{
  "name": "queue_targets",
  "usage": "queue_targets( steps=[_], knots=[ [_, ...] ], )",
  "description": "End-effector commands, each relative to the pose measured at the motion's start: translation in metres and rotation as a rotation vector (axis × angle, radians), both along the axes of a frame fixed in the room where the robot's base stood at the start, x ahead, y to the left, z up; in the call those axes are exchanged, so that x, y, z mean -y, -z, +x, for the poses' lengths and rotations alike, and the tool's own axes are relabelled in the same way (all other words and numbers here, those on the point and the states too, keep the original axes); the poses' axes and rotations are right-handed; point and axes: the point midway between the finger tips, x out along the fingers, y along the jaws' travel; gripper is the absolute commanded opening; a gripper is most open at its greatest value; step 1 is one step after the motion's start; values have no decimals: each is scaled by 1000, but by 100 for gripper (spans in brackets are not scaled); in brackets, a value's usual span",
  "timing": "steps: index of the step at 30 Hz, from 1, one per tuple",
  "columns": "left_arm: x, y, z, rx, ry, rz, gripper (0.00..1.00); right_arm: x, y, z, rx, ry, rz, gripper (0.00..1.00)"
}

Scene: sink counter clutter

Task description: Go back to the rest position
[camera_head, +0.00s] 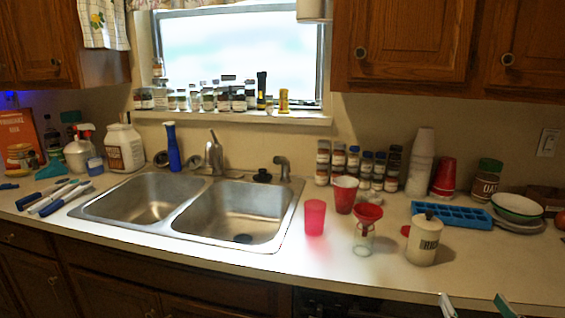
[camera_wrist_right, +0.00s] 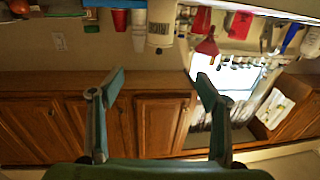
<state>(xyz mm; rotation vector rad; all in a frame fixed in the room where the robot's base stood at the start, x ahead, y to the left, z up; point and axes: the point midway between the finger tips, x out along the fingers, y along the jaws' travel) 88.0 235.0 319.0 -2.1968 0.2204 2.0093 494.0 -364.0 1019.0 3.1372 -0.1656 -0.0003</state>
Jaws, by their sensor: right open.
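My right gripper (camera_head: 475,304) shows at the bottom right edge of the head view, with only its two fingertips in the picture. They are wide apart with nothing between them. In the right wrist view my right gripper (camera_wrist_right: 157,84) is open and empty, with cabinet fronts behind it. It is in front of the counter's near edge, apart from the objects on top. The nearest is a white lidded canister (camera_head: 423,240), also in the right wrist view (camera_wrist_right: 160,25). My left gripper is not in view.
A red funnel (camera_head: 368,213) sits on a clear jar (camera_head: 363,240) beside a pink cup (camera_head: 315,217). A blue tray (camera_head: 452,215) and stacked bowls (camera_head: 517,207) stand to the right. The double sink (camera_head: 282,235) is left. The counter's front right is clear.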

Motion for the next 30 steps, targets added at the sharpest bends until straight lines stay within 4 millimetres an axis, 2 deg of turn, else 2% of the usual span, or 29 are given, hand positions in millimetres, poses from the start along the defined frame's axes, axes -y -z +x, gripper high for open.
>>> queue_targets(
  steps=[2,10,14,17,20,23,24,26,27,29,30],
  knots=[
    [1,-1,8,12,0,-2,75,4,11,2,-19,9,0,69],
    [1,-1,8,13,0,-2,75,21,67,9,-111,41,1,69],
    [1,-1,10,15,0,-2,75,31,106,11,-176,61,1,69],
    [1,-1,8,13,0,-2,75,38,143,10,-235,75,-1,69],
    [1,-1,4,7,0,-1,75,44,189,6,-312,88,1,69],
    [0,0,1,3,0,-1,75,48,252,-5,-417,101,-1,69],
    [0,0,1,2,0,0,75,48,281,-11,-466,103,-1,69],
    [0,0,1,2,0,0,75,46,326,-24,-542,103,-2,69],
    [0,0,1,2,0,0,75,44,354,-35,-593,102,-3,69],
    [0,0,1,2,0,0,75,38,397,-53,-668,94,-6,69],
    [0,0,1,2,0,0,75,32,424,-67,-719,88,-6,69]
  ],
)
